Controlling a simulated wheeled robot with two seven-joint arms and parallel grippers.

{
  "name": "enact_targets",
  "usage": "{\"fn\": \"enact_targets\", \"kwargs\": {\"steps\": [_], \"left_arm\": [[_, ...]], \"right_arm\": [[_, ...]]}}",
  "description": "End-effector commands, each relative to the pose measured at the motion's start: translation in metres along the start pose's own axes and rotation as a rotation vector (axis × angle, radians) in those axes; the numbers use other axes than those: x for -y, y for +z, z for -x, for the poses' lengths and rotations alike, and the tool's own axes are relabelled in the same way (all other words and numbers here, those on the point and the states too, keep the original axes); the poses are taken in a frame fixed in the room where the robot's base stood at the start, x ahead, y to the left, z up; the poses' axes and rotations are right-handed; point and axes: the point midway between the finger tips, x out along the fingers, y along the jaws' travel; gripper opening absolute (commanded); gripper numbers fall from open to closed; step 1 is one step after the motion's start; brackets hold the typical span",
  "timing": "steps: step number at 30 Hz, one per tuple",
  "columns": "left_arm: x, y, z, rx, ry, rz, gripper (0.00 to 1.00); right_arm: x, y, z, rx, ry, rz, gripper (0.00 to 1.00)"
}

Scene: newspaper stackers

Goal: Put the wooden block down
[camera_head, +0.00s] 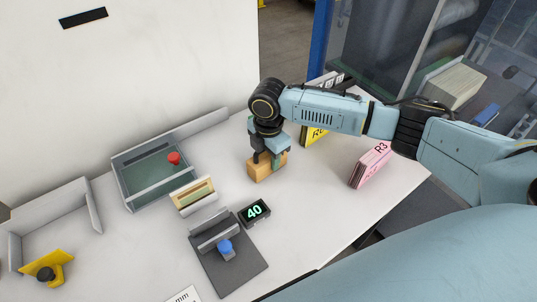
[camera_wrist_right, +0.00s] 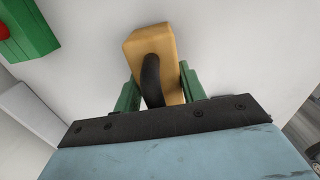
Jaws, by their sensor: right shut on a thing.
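The wooden block (camera_head: 257,172) is light orange-brown and has a dark curved handle on top. In the head view it is at the white table's surface, right of the green tray; whether it touches the table is hard to tell. My right gripper (camera_head: 268,160) points down over it, shut on it. In the right wrist view the block (camera_wrist_right: 166,42) and its dark handle (camera_wrist_right: 151,78) show between the green fingers of my right gripper (camera_wrist_right: 156,90). My left gripper is not in view.
A green tray (camera_head: 128,187) with a red knob, a small wooden-framed holder (camera_head: 193,196), a display reading 40 (camera_head: 254,211) and a dark plate fixture (camera_head: 236,268) stand left and in front. Yellow and pink R3 (camera_head: 372,166) stackers stand right. White table (camera_head: 310,215) is clear between.

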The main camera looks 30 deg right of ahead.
Motion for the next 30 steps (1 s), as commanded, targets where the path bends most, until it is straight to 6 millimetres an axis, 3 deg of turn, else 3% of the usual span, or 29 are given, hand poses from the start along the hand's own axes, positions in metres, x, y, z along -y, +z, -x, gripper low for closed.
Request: {"fn": "enact_targets", "kwargs": {"steps": [1,6,17,30], "left_arm": [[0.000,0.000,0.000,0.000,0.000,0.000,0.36],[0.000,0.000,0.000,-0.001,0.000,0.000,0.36],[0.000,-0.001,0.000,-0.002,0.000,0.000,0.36],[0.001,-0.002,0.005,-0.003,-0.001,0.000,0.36]], "right_arm": [[0.000,0.000,-0.001,0.000,-0.001,0.000,0.43],[0.000,0.000,-0.001,0.000,0.000,0.000,0.62],[-0.001,0.000,0.007,-0.001,0.002,-0.001,0.62],[-0.001,0.000,0.093,-0.001,0.002,0.001,0.62]]}}
